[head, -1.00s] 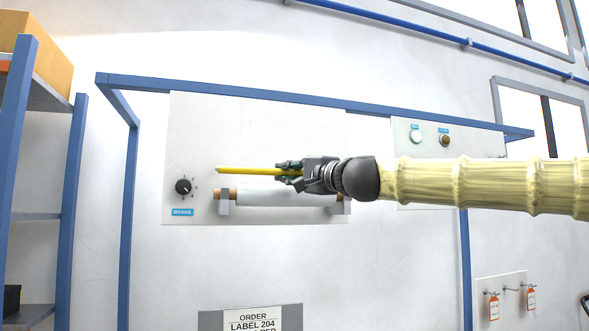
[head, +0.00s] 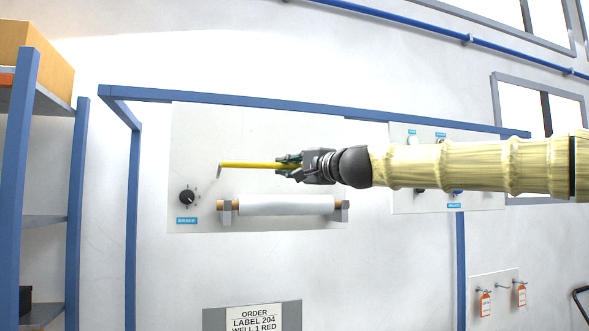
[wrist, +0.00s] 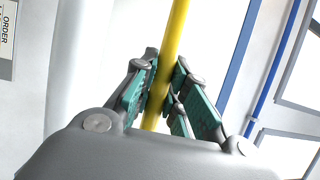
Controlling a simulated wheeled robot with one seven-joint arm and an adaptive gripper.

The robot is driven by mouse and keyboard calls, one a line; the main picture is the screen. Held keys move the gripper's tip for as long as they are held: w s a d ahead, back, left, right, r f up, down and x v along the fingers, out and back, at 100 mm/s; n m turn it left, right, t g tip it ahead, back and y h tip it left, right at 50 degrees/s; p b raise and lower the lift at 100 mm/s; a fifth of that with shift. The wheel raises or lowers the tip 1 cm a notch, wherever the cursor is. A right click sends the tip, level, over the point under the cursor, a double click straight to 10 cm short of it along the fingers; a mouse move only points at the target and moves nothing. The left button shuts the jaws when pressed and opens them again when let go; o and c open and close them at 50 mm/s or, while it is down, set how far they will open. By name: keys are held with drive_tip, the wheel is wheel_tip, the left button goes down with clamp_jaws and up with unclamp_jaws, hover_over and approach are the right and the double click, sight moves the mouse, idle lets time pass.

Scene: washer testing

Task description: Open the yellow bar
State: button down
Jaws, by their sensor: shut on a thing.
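The yellow bar (head: 248,165) is a thin rod lying level above the white roll on the panel in the head view. A small grey bracket (head: 219,170) meets its left end. My gripper (head: 287,166) is shut on the bar near its right end, coming in from the right. In the wrist view the bar (wrist: 178,35) runs between the green-padded fingers of my gripper (wrist: 160,100). The bar's right end is hidden by the fingers.
A white roll (head: 285,205) on a wooden rod sits just below the bar. A black knob (head: 187,197) is at the panel's left. A blue frame (head: 230,95) surrounds the panels. A shelf (head: 45,220) stands at far left. A sign (head: 253,317) is below.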

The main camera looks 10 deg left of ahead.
drive_tip(key=w+a+r+p, duration=0.1)
drive_tip(key=w+r+p, duration=0.2)
drive_tip(key=r, duration=0.4)
drive_tip(key=shift+w+a+r, duration=0.25)
drive_tip(key=shift+w+a, duration=0.05)
idle(0.4)
drive_tip(key=c, duration=1.7)
unclamp_jaws()
drive_tip(key=v, duration=1.2)
